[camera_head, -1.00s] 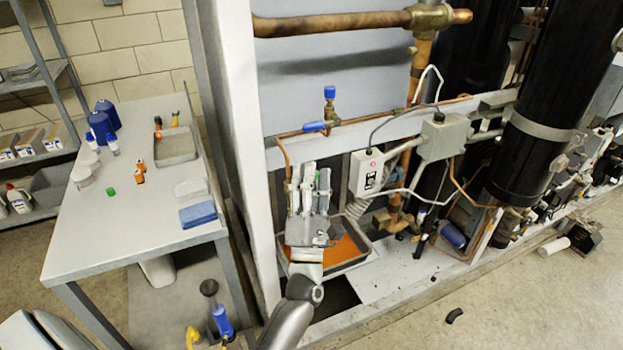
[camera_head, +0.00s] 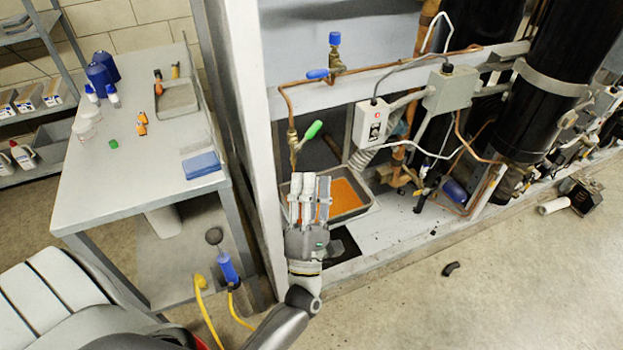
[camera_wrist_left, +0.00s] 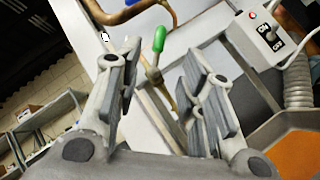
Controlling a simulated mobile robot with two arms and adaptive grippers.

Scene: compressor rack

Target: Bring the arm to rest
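My left gripper (camera_head: 309,190) is in front of the rack opening, below and apart from the green-handled valve (camera_head: 313,130). In the left wrist view its fingers (camera_wrist_left: 160,78) stand apart with nothing between them, so it is open and empty. The valve's green handle (camera_wrist_left: 159,39) shows beyond the gap between the fingers, on a copper pipe. In the head view the handle slants up to the right. My right gripper is in neither view.
A tray with orange liquid (camera_head: 372,200) lies behind the gripper. A switch box (camera_head: 371,123) with a red light and a blue-handled valve (camera_head: 318,73) are on the rack. The white post (camera_head: 246,120) stands close left. A table (camera_head: 140,185) is farther left; the right floor is mostly clear.

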